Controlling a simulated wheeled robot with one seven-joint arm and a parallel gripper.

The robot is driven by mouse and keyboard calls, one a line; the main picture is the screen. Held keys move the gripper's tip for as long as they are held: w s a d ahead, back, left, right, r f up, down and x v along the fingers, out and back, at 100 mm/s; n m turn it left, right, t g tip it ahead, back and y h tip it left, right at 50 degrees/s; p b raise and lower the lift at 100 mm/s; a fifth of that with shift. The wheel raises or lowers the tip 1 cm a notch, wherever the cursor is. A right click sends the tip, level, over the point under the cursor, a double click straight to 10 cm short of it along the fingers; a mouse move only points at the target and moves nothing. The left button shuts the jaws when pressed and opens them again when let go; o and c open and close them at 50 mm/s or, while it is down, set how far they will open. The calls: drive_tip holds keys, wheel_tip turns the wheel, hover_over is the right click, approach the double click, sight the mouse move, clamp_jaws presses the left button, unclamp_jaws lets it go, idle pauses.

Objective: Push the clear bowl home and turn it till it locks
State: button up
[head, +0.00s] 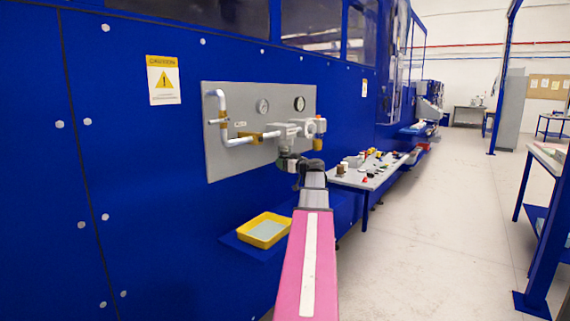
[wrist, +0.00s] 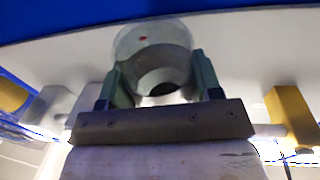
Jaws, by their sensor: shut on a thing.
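The clear bowl (wrist: 152,38) is a see-through round cup with a small red mark, held between the two green fingers of my gripper (wrist: 155,82) in the wrist view. In the head view my gripper (head: 288,160) is directly under the grey air-line unit (head: 288,131) on the wall panel. The bowl cannot be made out there, as the gripper and arm cover it. The joint between bowl and unit is hidden, so I cannot tell whether the bowl is seated or turned.
A grey panel (head: 222,164) carries a white pipe (head: 236,142), brass fittings and two gauges (head: 300,104). A yellow tray (head: 264,231) sits on a low blue shelf below. A bench (head: 354,179) with several small parts stands to the right. The floor (head: 440,240) beyond is clear.

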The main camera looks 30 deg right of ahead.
drive_tip(key=shift+r, duration=0.8)
idle(1.0)
drive_tip(key=y, duration=0.1)
drive_tip(key=n+y, duration=0.1)
drive_tip(key=n+g+y, duration=0.1)
drive_tip(key=shift+w+d, duration=0.2)
drive_tip(key=shift+d, duration=0.05)
drive_tip(key=n+g+y, duration=0.4)
drive_tip(key=y, duration=0.1)
drive_tip(key=shift+w+n+y, duration=0.1)
drive_tip(key=shift+n+y, duration=0.2)
drive_tip(key=shift+y, duration=0.1)
drive_tip(key=shift+s+a, duration=0.2)
drive_tip(key=shift+w+d+g, duration=0.1)
drive_tip(key=shift+g, duration=0.3)
drive_tip(key=shift+n+g+y, duration=0.4)
drive_tip(key=shift+n+y, duration=0.1)
drive_tip(key=o, duration=1.3)
drive_tip(key=shift+c, duration=0.2)
